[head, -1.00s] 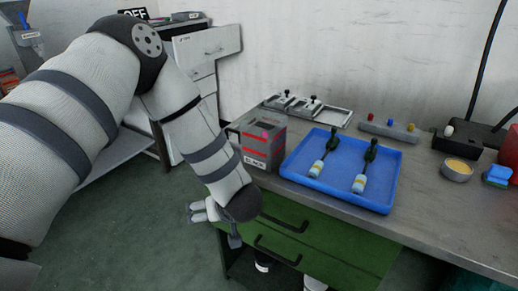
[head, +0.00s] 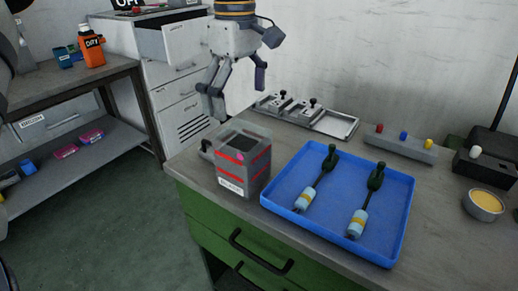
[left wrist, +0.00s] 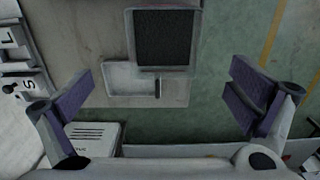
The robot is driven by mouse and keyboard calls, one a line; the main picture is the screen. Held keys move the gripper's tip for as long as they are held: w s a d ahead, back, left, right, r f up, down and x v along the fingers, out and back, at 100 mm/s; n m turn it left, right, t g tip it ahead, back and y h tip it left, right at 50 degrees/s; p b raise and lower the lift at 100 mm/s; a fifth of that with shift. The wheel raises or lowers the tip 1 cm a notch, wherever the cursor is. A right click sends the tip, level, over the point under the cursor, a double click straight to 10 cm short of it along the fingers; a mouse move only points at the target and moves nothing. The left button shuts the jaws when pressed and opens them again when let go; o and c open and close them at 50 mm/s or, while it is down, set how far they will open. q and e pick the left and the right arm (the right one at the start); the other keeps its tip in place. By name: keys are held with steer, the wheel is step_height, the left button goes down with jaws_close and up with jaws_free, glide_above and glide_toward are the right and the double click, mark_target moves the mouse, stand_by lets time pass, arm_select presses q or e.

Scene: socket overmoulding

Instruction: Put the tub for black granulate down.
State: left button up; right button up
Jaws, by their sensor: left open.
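The tub for black granulate (head: 230,184) is a grey box with red stripes and a white label. It stands upright on the workbench near its left front corner, with a dark handle on its left side. My left gripper (head: 238,98) is open and empty, above and behind the tub and apart from it. In the left wrist view, the open fingers (left wrist: 160,98) are spread wide with nothing between them. There the tub's dark contents (left wrist: 165,38) seem to show from above. My right gripper is not in view.
A blue tray (head: 335,215) with two dark-handled tools lies right of the tub. A metal mould tray (head: 340,127), a button strip (head: 400,143) and a bowl (head: 484,205) are farther back and right. A drawer cabinet (head: 178,90) and shelf table (head: 75,90) stand left.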

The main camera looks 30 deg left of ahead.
mark_target(243, 160)
arm_select(q)
steer(key=f, duration=1.2)
steer(key=shift+s+d, duration=0.3)
steer(key=shift+r, duration=0.1)
steer(key=c, duration=1.9)
